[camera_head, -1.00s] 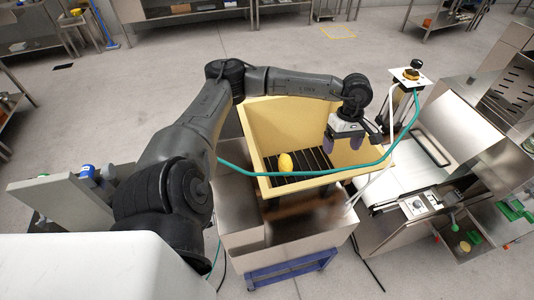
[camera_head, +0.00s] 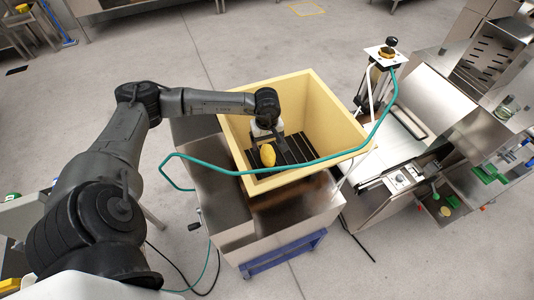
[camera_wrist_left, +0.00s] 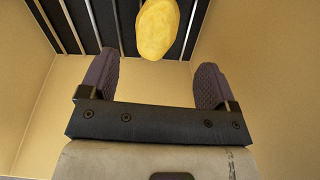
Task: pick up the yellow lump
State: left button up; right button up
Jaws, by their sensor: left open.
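The yellow lump (camera_head: 268,155) lies on the dark slatted floor inside the yellow hopper (camera_head: 318,100). In the left wrist view the lump (camera_wrist_left: 158,28) shows at the top, ahead of the fingertips and roughly midway between them. My left gripper (camera_wrist_left: 152,82) is open, with its two purple-grey pads apart and nothing between them. In the head view the left gripper (camera_head: 268,138) is down inside the hopper, close by the lump, its fingers mostly hidden. My right gripper is not in view.
The hopper's walls enclose the left gripper. A teal hose (camera_head: 300,163) runs across the hopper's front side. A steel machine with a conveyor (camera_head: 403,130) stands to the right. Open floor (camera_head: 230,50) lies behind the hopper.

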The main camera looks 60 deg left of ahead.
aim_at(268, 150)
pick_arm(q)
jog(key=shift+f, duration=0.55)
jog(key=shift+f+p, duration=0.4)
jog(key=shift+f, duration=0.05)
jog(key=f, duration=0.2)
jog(key=f+p, duration=0.1)
jog(key=shift+w+f, duration=0.1)
jog(key=shift+w, duration=0.15)
jog(key=shift+a+f, duration=0.1)
jog(key=shift+f, duration=0.5)
jog(key=c, duration=1.1)
jog(key=shift+r, duration=0.1)
jog(key=shift+c, duration=0.2)
